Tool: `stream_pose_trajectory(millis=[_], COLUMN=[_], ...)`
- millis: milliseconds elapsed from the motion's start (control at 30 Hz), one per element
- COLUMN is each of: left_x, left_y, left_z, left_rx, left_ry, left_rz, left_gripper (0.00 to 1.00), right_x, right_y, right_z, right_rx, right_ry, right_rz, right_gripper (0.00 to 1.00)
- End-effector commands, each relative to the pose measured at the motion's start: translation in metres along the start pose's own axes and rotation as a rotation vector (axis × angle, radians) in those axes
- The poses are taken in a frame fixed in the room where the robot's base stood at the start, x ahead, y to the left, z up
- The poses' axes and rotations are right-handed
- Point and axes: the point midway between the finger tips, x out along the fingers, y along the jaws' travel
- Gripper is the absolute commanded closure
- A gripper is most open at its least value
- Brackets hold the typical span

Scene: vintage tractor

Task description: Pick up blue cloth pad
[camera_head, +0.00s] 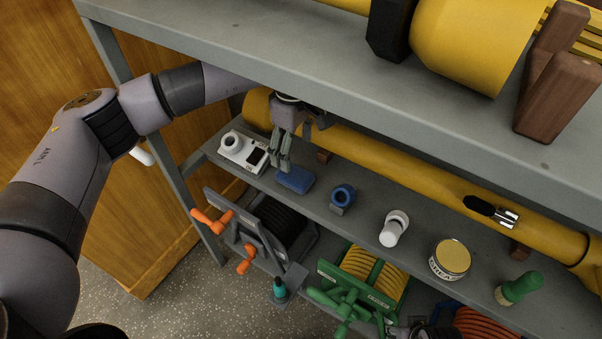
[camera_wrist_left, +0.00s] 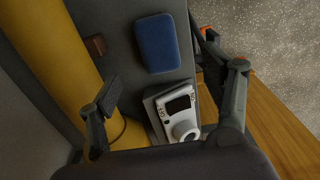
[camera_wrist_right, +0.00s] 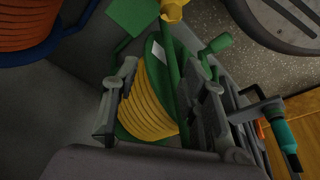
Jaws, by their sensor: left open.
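The blue cloth pad (camera_head: 295,180) lies flat on the grey middle shelf (camera_head: 322,213). It also shows whole and uncovered in the left wrist view (camera_wrist_left: 157,43), ahead of the fingers. My left gripper (camera_head: 282,162) is open and empty, reaching under the upper shelf with its fingers pointing down close to the pad. In the left wrist view its fingers (camera_wrist_left: 169,93) are wide apart. I cannot tell the exact gap to the pad. My right gripper (camera_wrist_right: 160,104) is open, with its fingers apart in front of a green reel with yellow hose (camera_wrist_right: 148,97).
A white device (camera_head: 241,151) stands left of the pad; a blue ring-shaped item (camera_head: 343,196) stands right of it. A yellow cylinder (camera_head: 400,165) runs behind. The upper shelf (camera_head: 300,72) hangs over my left gripper. A white cup (camera_head: 394,229) and tin (camera_head: 450,259) stand farther right.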

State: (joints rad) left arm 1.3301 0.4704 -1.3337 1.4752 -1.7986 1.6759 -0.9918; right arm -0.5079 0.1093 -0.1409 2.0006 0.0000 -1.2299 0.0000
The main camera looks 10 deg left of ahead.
Motion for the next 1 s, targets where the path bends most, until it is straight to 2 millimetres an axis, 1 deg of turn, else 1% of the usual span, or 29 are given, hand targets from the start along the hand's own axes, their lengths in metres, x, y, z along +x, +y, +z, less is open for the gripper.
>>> stream_pose_trajectory(millis=[33,200,467,600,733,833,1000], left_x=[0.013,0.038,0.054,0.073,0.093,0.099,0.099], left_y=[-0.001,0.0,0.001,0.003,0.003,0.004,0.004], left_z=[0.001,0.001,0.001,0.0,-0.001,-0.001,-0.001], left_rx=[0.0,0.0,0.001,-0.001,0.0,0.001,0.001], left_ry=[-0.002,-0.003,-0.003,-0.002,-0.003,-0.003,-0.003], left_rz=[-0.003,-0.001,0.0,-0.002,-0.002,0.001,0.002], left_gripper=[0.27,0.27,0.27,0.27,0.27,0.27,0.27], right_x=[-0.002,-0.012,-0.018,-0.024,-0.035,-0.039,-0.039], right_y=[0.0,0.001,0.001,0.001,0.002,0.002,0.002], right_z=[-0.001,-0.004,-0.005,-0.008,-0.01,-0.01,-0.01], right_rx=[0.0,0.001,0.002,0.003,0.003,0.003,0.003], right_ry=[0.003,0.008,0.009,0.016,0.023,0.021,0.02], right_rz=[0.0,0.002,0.002,0.003,0.004,0.004,0.005], right_gripper=[0.6,0.6,0.6,0.6,0.6,0.6,0.6])
